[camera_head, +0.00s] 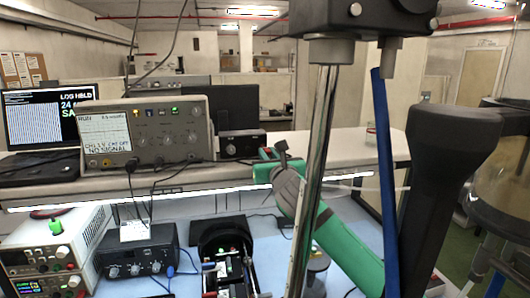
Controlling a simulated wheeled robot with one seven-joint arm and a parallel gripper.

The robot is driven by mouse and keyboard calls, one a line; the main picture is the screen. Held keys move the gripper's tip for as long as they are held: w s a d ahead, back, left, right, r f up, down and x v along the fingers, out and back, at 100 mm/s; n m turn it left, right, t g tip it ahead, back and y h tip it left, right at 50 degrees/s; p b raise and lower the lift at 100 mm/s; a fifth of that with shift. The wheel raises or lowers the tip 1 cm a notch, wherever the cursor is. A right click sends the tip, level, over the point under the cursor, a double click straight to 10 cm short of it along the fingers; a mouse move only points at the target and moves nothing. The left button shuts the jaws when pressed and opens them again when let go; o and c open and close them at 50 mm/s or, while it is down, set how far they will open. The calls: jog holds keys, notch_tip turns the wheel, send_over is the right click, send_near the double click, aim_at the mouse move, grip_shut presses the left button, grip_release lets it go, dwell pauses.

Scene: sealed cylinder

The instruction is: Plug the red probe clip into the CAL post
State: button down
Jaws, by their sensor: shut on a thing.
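My green and grey arm reaches up and left from the lower right, behind a chrome pole. What looks like my gripper (272,156) is at its far end, small and partly hidden by the arm. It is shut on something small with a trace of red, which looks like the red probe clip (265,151). The beige oscilloscope (180,136) stands to its left on the raised shelf, its screen showing a no-signal message. The gripper appears apart from it. Several small connectors line its lower front edge; I cannot tell which is the CAL post.
A black box (242,145) stands right of the oscilloscope. Power supplies (50,255) and a dark knobbed unit (138,262) with blue leads stand lower left. A black cradle-like device (222,234) is at bottom centre. The chrome pole (312,170) and blue rod (384,180) cross the foreground.

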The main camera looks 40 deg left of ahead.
jog(key=shift+v, duration=2.15)
jog(key=shift+a, duration=0.1)
jog(key=shift+x, duration=1.45)
